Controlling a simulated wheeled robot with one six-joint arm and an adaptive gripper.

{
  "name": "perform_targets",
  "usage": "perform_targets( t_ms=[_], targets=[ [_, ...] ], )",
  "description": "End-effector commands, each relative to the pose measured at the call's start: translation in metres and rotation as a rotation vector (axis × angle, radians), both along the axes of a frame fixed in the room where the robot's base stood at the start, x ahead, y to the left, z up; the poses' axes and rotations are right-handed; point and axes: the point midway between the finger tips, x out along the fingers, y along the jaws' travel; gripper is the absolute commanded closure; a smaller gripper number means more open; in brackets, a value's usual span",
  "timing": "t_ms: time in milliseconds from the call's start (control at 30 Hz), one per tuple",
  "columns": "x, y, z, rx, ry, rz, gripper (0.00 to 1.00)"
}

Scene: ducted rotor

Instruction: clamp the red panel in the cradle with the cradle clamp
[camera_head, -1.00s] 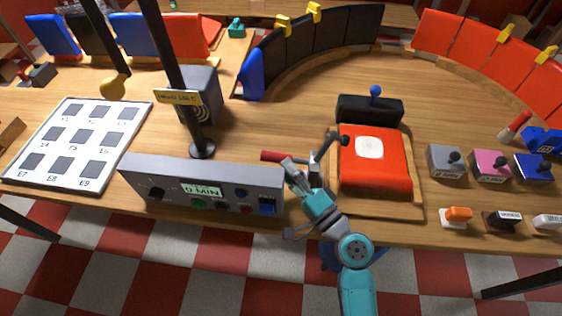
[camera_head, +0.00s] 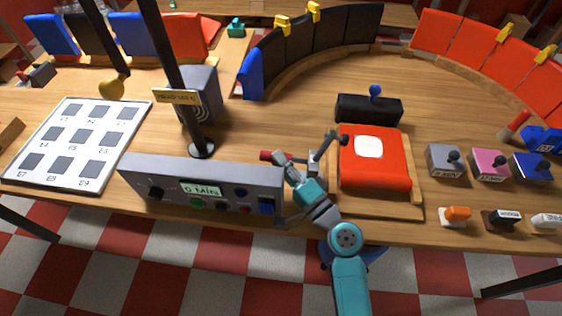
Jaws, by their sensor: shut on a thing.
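The red panel (camera_head: 378,181), with a pale square patch on top, lies in the wooden cradle (camera_head: 400,208). The cradle clamp (camera_head: 316,158) stands at the cradle's left side; its dark arm reaches up and right to a round tip (camera_head: 343,138) at the panel's upper left edge. I cannot tell whether this tip touches the panel. A red clamp handle (camera_head: 265,155) points left from the clamp. My gripper (camera_head: 279,159) is shut on this handle and hides most of it; only the red end shows.
A grey control box (camera_head: 200,185) stands close on the left of my gripper. A black block (camera_head: 352,108) with a blue knob is behind the panel. Several small coloured blocks, including a grey one (camera_head: 446,160), stand on the right. Open table lies beyond the cradle.

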Motion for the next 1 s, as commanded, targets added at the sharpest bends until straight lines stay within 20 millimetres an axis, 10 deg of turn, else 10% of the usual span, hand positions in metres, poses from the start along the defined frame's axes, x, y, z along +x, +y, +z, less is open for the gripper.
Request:
perform_targets(
  t_ms=[733,767,833,1000],
  targets=[
    [0.000,-0.001,0.010,0.133,-0.004,-0.001,1.00],
    [0.000,-0.001,0.010,0.133,-0.004,-0.001,0.69],
    [0.000,-0.001,0.010,0.133,-0.004,-0.001,0.52],
    [0.000,-0.001,0.010,0.133,-0.004,0.000,0.46]
  ],
)
